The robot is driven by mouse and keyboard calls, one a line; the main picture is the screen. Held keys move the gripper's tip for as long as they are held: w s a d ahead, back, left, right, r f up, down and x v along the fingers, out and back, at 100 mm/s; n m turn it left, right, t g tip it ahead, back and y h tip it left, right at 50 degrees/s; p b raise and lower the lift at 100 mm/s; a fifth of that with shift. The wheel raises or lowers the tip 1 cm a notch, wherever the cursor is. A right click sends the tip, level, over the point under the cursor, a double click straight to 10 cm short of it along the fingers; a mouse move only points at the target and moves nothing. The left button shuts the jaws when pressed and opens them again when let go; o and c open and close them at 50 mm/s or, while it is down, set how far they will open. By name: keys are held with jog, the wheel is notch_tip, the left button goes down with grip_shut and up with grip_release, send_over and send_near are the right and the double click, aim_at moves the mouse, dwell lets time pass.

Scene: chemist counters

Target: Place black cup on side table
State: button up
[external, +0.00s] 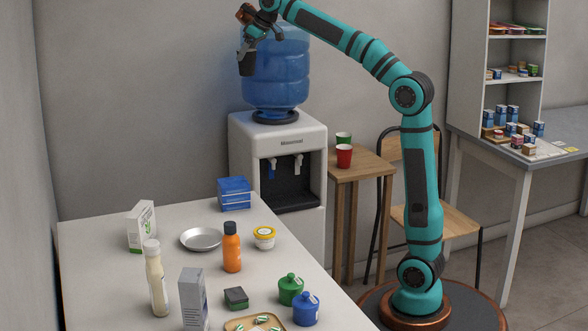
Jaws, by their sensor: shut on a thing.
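The black cup (247,63) is held high up by my gripper (251,44), in front of the left side of the blue water bottle. My gripper is shut on the cup and points downward; its fingers are small and partly merge with the dark cup. The side table (370,164) is a small wooden table right of the water dispenser.
The water dispenser (248,140) with its blue bottle (276,75) stands between the white counter (110,235) and the side table. The counter holds an orange bottle (231,250), jars and boxes. A chair (450,219) stands right of the side table, behind my arm.

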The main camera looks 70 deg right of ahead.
jog(key=s+d+r+m+h, duration=0.1)
jog(key=s+d+r, duration=0.3)
jog(key=s+d, duration=0.2)
jog(key=s+d+r+m, duration=0.1)
jog(key=s+d+r, duration=0.2)
jog(key=s+d, duration=0.3)
jog(key=s+d+f+m+h, duration=0.25)
jog(key=s+d, duration=0.45)
jog(key=d, duration=0.6)
jog(key=s+d+f+m+g+h, duration=0.1)
jog(key=s+d+f+m, duration=0.2)
jog(key=d+f, duration=0.65)
jog(key=s+d+f+m+g, duration=0.1)
jog(key=s+d+f+m, duration=0.15)
jog(key=d+f, duration=0.7)
jog(key=shift+s+d+f+m+g+h, duration=0.2)
jog(key=shift+s+d+f+m, duration=0.9)
jog(key=shift+f, duration=4)
jog(key=shift+s+d+f+m+g+h, duration=0.1)
jog(key=shift+s+d+f+g+h, duration=0.2)
jog(key=shift+s+f, duration=3.2)
jog(key=shift+w+d+f+m+g+h, duration=0.15)
jog(key=shift+d+f+m, duration=0.5)
jog(key=shift+f, duration=6.05)
jog(key=shift+d+f+n, duration=0.1)
jog(key=shift+f+n, duration=0.05)
jog(key=shift+n, duration=0.1)
